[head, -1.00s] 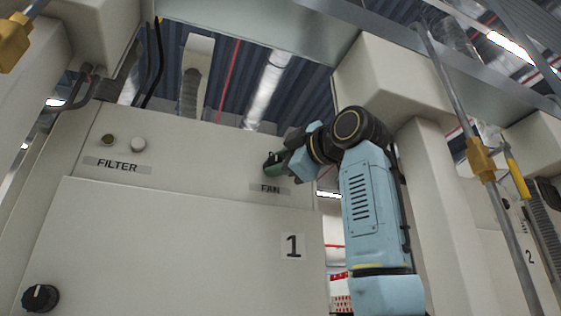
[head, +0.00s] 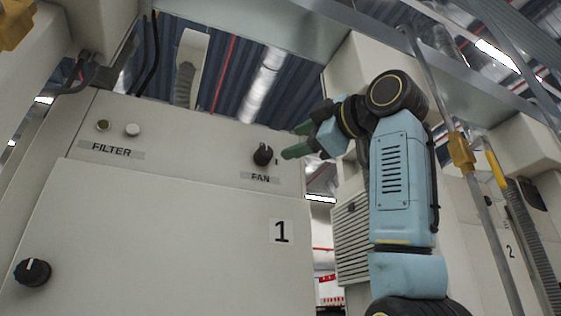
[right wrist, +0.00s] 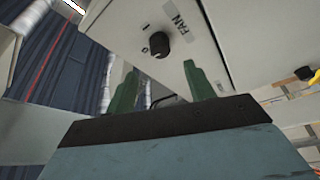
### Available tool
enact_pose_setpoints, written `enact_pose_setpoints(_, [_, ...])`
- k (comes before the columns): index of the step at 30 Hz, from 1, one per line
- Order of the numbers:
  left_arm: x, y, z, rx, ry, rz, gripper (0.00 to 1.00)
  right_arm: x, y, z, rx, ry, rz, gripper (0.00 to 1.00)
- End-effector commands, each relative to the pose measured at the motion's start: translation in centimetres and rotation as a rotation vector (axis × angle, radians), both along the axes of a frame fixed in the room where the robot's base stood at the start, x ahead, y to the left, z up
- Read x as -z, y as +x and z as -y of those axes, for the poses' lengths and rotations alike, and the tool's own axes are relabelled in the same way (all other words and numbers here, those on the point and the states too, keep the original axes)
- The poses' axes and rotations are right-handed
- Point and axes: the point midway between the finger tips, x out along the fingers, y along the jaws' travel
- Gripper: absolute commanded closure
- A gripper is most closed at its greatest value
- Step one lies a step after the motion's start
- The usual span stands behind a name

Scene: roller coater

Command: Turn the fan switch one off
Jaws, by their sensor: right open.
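The fan switch is a black rotary knob (head: 263,154) above the FAN label (head: 260,177) on the beige panel marked 1. In the right wrist view the knob (right wrist: 159,44) shows whole and uncovered, with small marks beside it. My right gripper (head: 294,142) is open and empty, just right of the knob and apart from it. Its green fingers (right wrist: 160,90) stand spread in the right wrist view, with the knob beyond them. I cannot read the switch's exact setting. My left gripper is not in view.
Two small round buttons (head: 117,127) sit above the FILTER label (head: 112,150). Another black knob (head: 33,272) is at the panel's lower left. A beige column, a grey pole with a yellow clamp (head: 461,151) and an overhead beam (head: 300,30) are near my right arm.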

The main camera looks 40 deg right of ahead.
Motion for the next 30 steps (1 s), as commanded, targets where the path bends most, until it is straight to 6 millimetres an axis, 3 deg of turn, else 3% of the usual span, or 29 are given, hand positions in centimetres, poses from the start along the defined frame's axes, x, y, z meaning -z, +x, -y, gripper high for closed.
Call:
enact_pose_setpoints(3, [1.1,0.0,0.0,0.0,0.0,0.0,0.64,0.6,-2.3,0.3,0.002,0.0,0.004,0.46])
enact_pose_setpoints(9, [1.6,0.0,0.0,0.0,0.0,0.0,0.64,0.8,-4.3,0.5,0.0,-0.001,0.0,0.46])
enact_pose_setpoints(30, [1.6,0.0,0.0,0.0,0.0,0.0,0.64,0.7,-4.6,0.5,0.0,-0.001,0.0,0.46])
